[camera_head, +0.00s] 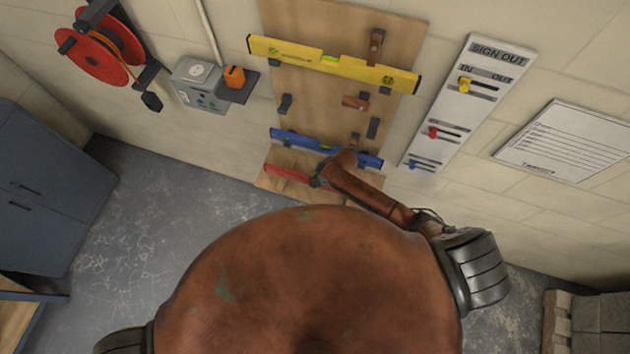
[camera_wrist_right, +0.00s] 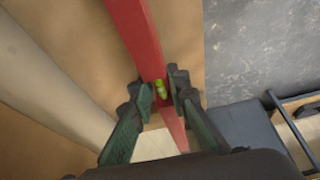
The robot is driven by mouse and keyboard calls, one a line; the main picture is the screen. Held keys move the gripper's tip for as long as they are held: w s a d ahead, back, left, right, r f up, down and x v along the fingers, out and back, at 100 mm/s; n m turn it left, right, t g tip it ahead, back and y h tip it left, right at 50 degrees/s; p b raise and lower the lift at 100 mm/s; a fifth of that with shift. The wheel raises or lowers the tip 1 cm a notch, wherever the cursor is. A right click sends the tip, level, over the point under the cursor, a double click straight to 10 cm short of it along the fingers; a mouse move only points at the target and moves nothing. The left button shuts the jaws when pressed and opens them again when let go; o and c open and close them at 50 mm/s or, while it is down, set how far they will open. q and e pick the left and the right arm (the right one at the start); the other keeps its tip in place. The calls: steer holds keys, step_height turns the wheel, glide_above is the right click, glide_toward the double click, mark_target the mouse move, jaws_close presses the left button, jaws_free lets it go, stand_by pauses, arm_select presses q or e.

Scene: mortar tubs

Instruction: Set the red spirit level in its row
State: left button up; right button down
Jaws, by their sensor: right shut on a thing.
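The red spirit level (camera_head: 287,174) shows below the blue one at the foot of the wooden board (camera_head: 297,92); its right part is hidden behind my arm. My right gripper (camera_head: 322,176) is shut on the red level. In the right wrist view the red level (camera_wrist_right: 137,35) passes between the fingers (camera_wrist_right: 158,92), its green vial between the fingertips. I cannot tell whether it touches the board. A yellow level (camera_head: 345,66) lies across the upper board and a blue level (camera_head: 300,142) lower down. Between them is an empty row with dark brackets (camera_head: 285,104). My left gripper is not in view.
Right of the board hang a sign-out panel (camera_head: 452,119) with yellow, red and blue sliders, and a paper sheet (camera_head: 567,143). Left are a grey box with an orange item (camera_head: 235,77) and a red reel (camera_head: 100,53). A dark cabinet (camera_head: 45,190) stands at left.

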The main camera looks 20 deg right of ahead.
steer(key=shift+f, duration=0.15)
steer(key=c, duration=1.8)
jaws_free()
steer(key=shift+c, duration=0.2)
steer(key=shift+f+b, duration=0.1)
steer(key=shift+b, duration=0.3)
steer(key=shift+v, duration=1.25)
steer(key=shift+s+d, duration=0.4)
steer(key=shift+d, duration=0.35)
steer(key=s+d, duration=0.2)
steer(key=d, duration=0.1)
steer(key=s+d, duration=0.2)
steer(key=s+d+b, duration=0.1)
steer(key=s+d, duration=0.1)
steer(key=d, duration=0.1)
steer(key=shift+d+r, duration=0.3)
